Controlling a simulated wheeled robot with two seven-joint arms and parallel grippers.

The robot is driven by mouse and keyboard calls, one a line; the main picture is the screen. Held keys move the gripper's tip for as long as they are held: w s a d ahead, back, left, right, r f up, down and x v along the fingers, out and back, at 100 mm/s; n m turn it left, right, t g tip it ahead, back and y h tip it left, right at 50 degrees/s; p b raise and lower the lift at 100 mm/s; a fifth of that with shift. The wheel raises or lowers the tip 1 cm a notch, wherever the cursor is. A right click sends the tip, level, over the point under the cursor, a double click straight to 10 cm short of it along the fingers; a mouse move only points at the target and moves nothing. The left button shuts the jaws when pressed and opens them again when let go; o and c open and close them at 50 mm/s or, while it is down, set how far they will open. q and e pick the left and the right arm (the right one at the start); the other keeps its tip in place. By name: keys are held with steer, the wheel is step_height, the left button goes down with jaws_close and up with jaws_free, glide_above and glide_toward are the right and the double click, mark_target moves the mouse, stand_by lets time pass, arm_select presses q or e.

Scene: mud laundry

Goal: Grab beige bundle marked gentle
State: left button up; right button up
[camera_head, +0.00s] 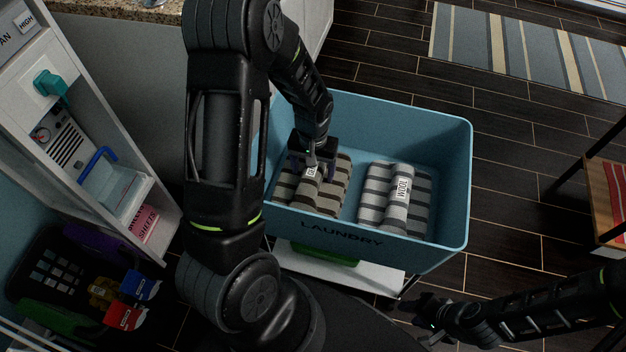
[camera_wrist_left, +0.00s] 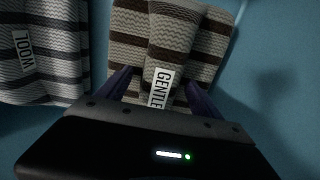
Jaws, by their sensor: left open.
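The beige bundle (camera_head: 333,190) with brown stripes lies in the left part of the blue laundry bin (camera_head: 455,200). Its raised middle roll carries a white label, which reads GENTLE in the left wrist view (camera_wrist_left: 160,88). My left gripper (camera_head: 315,168) is over this bundle from above, open. In the left wrist view its two purple fingers (camera_wrist_left: 160,92) stand on either side of the raised roll. Whether they touch it I cannot tell. My right gripper (camera_head: 428,318) is at the lower right, outside the bin; its jaws are too small and dark to read.
A grey and white bundle marked WOOL (camera_head: 396,200) lies in the bin to the right of the beige one. The bin walls surround both bundles. A white cabinet (camera_head: 110,190) stands at the left, and a wooden stand (camera_head: 605,200) is at the right.

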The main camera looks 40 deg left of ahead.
arm_select(q)
jaws_close()
stand_by(0.8)
